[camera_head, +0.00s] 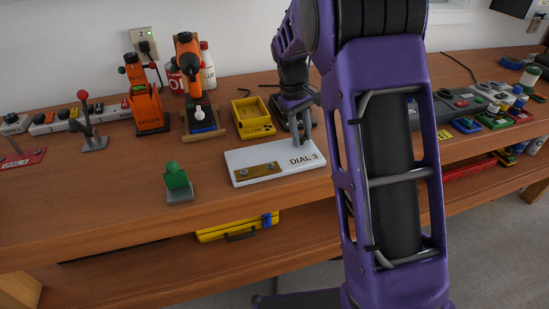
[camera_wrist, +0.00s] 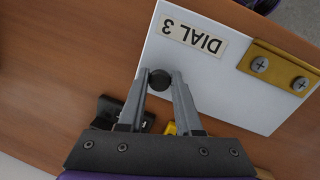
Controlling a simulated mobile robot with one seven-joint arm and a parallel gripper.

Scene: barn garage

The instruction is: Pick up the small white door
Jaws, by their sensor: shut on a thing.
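The small white door (camera_head: 262,157) is a flat white panel marked DIAL 3, with a brass plate and two screws at one end. It lies flat at the bench's front; I cannot tell whether it is slightly raised. The door fills the upper right of the wrist view (camera_wrist: 213,73). My gripper (camera_head: 303,142) points down over the door's far right part. In the wrist view my gripper's fingers (camera_wrist: 159,76) are shut on the door's round black knob (camera_wrist: 159,80), beside the label.
A yellow open box (camera_head: 253,118) stands just behind the door. A green piece on a grey base (camera_head: 177,182) stands to its left. Two orange devices (camera_head: 146,100) (camera_head: 191,75) and a red-knobbed lever (camera_head: 92,125) stand farther left. The wooden bench (camera_head: 110,205) is clear at the front left.

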